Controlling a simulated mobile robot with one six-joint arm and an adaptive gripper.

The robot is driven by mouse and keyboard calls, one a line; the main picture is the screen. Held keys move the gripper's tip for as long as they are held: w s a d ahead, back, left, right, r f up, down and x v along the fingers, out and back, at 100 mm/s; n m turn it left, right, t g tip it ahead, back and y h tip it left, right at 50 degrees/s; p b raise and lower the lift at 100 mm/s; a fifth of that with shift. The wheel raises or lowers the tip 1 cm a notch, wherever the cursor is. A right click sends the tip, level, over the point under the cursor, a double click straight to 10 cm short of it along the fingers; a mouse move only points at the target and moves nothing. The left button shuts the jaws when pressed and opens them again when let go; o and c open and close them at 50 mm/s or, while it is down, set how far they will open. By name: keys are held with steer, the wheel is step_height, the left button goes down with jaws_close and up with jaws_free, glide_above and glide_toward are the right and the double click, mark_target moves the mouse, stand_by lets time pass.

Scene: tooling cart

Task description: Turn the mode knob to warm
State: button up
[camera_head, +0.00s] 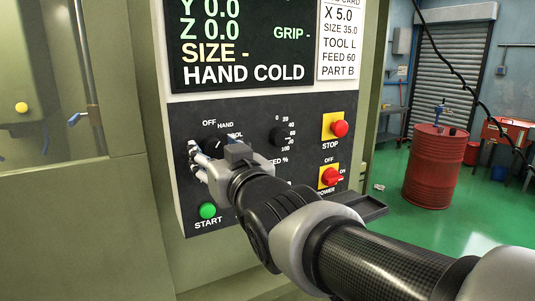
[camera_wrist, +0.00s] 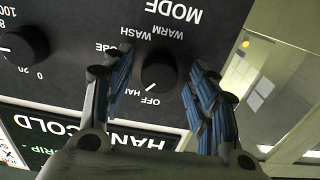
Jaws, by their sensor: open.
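The black round mode knob (camera_wrist: 158,76) shows in the wrist view, upside down, above the OFF label. A short white mark on its edge points toward OFF. The WARM label (camera_wrist: 168,28) is on the knob's opposite side, beside WASH, under the word MODE. My gripper (camera_wrist: 163,88) is open, with blue-padded fingers on both sides of the knob; whether they touch it I cannot tell. In the head view my gripper (camera_head: 203,158) is at the panel's left and hides much of the knob (camera_head: 212,147) and some labels.
The dark control panel (camera_head: 240,125) also has a feed knob (camera_head: 278,136), a red stop button (camera_head: 340,128), a red power switch (camera_head: 329,177) and a green start button (camera_head: 208,210). A screen (camera_head: 245,50) above reads HAND COLD. A small tray (camera_head: 365,208) juts out at lower right.

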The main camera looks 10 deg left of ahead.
steer(key=c, duration=1.1)
